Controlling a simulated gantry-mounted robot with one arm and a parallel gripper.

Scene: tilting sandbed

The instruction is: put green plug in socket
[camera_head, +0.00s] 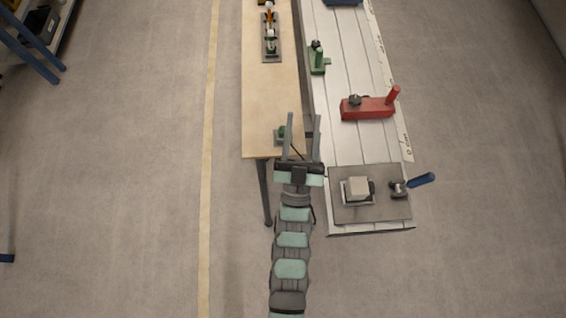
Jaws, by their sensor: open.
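A small green plug (282,131) sits on or at a dark grey block near the front right corner of the wooden table (258,100). My gripper (303,118) is open, its two long fingers pointing away from the camera. The left finger is right beside the plug and partly covers it. I cannot tell whether they touch. A thin dark line, perhaps a cable, runs from the plug between the fingers. I cannot make out a socket for certain.
A white slatted bench (345,70) stands to the right, with a green fixture (318,60), a red block (367,108) and a grey plate (365,212) bearing a pale cube (357,188). A blue handle (421,180) juts past its right edge. A rack (271,40) lies far on the table.

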